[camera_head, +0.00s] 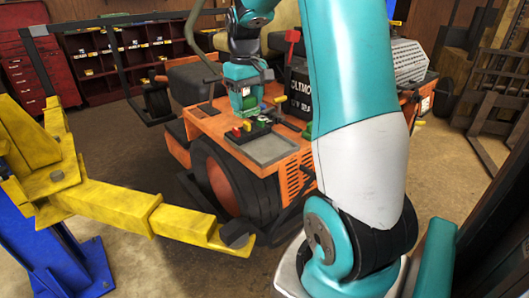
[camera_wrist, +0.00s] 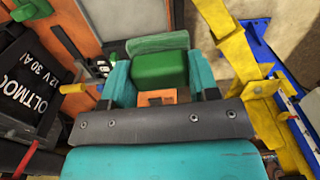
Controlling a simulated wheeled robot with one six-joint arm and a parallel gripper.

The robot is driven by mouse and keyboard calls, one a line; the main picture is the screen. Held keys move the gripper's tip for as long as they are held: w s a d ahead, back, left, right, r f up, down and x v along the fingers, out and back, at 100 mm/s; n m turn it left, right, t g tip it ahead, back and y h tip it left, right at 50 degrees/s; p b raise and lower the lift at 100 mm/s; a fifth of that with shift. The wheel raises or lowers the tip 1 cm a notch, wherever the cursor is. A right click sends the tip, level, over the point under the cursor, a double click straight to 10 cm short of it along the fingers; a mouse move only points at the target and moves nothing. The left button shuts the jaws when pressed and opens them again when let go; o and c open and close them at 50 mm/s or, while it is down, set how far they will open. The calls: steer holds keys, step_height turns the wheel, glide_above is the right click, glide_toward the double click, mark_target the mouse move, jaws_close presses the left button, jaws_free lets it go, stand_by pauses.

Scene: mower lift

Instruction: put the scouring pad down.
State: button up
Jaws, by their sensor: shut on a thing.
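The scouring pad is a green block (camera_wrist: 160,70) between the two teal jaws of my gripper (camera_wrist: 162,78) in the wrist view. My gripper is shut on it. A paler green strip (camera_wrist: 157,43) shows just beyond the block; I cannot tell whether it is part of the pad. In the head view my gripper (camera_head: 245,100) is over the orange mower (camera_head: 283,165), close above the dark area with small items behind the grey tray (camera_head: 275,149). The pad's underside is hidden, so I cannot tell whether it touches anything.
Small green, red and yellow items (camera_head: 240,129) lie beside the grey tray. A black box with white lettering (camera_head: 298,92) stands just right of my gripper, and it also shows in the wrist view (camera_wrist: 28,88). A yellow lift arm (camera_head: 115,203) extends at front left. The tray looks empty.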

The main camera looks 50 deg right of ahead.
steer(key=s+d+r, duration=0.3)
steer(key=s+r, duration=0.1)
steer(key=r, duration=0.3)
steer(key=shift+m, duration=0.3)
steer(key=f+p, duration=0.2)
steer(key=f, duration=0.8)
steer(key=f+p, duration=0.2)
steer(key=f, duration=0.8)
steer(key=shift+w+a, duration=0.1)
steer(key=shift+a, duration=0.1)
steer(key=o, duration=0.8)
steer(key=shift+f, duration=0.1)
